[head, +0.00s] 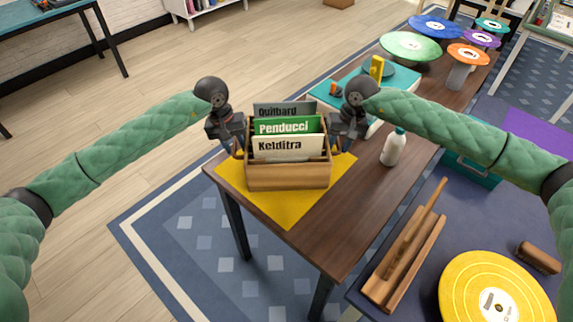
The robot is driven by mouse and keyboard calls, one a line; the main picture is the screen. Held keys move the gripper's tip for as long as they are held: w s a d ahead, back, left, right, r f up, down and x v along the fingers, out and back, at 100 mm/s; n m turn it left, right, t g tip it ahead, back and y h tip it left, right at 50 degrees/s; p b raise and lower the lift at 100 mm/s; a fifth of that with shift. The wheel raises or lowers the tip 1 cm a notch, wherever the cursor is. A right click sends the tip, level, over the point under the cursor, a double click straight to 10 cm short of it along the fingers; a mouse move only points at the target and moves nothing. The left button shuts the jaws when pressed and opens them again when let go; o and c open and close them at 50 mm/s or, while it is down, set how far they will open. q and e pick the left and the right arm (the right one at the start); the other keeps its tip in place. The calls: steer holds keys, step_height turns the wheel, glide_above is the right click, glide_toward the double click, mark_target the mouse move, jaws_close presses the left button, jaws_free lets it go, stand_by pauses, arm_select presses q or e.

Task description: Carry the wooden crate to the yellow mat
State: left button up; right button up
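The wooden crate (288,179) holds several upright cards labelled Quilbard, Penducci and Kelditra. It is over the yellow mat (292,211) near the end of the dark wooden table; I cannot tell whether its base touches the mat. My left gripper (236,146) is at the crate's left side and my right gripper (338,143) is at its right side. Both sit at the crate's upper side edges, where small handles show. The fingertips are mostly hidden, so their closure is not clear.
A white bottle (393,148) stands right of the crate. Behind it, a teal tray (352,92) holds a yellow object. Coloured discs on stands (410,46) fill the table's far end. A lower surface at right holds a wooden trough (405,262) and a yellow disc (497,295).

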steer(key=shift+a, duration=0.1)
arm_select(q)
step_height(320, 180, up, 8)
steer(key=a, duration=0.1)
steer(key=shift+a, duration=0.2)
arm_select(e)
step_height(320, 180, up, 12)
steer(key=d, duration=0.2)
stand_by(0.5)
steer(key=shift+w+d, duration=0.1)
stand_by(0.3)
